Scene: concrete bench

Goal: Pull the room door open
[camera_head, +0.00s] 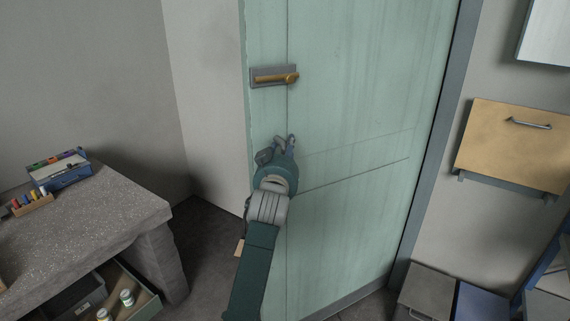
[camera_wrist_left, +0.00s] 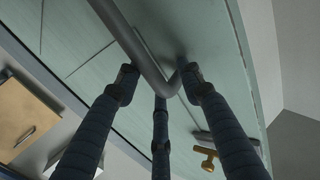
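The pale green door (camera_head: 350,100) fills the middle of the head view, with a brass lever (camera_head: 275,77) on a grey plate near its left edge. The lever also shows in the wrist view (camera_wrist_left: 207,157). My left gripper (camera_head: 279,146) is in front of the door, below the lever. In the wrist view its dark fingers (camera_wrist_left: 160,82) are spread around a bent grey bar (camera_wrist_left: 133,42), which passes between the tips; I cannot tell whether they touch it. A grey frame shows on the door's right side. How far the door stands open is unclear. My right gripper is out of view.
A speckled stone bench (camera_head: 85,225) stands at left, with a blue box (camera_head: 62,172) on top and an open drawer (camera_head: 135,290) below. A tan cabinet (camera_head: 510,150) hangs on the right wall. Grey and blue boxes (camera_head: 428,290) stand low at right. Dark floor shows between bench and door.

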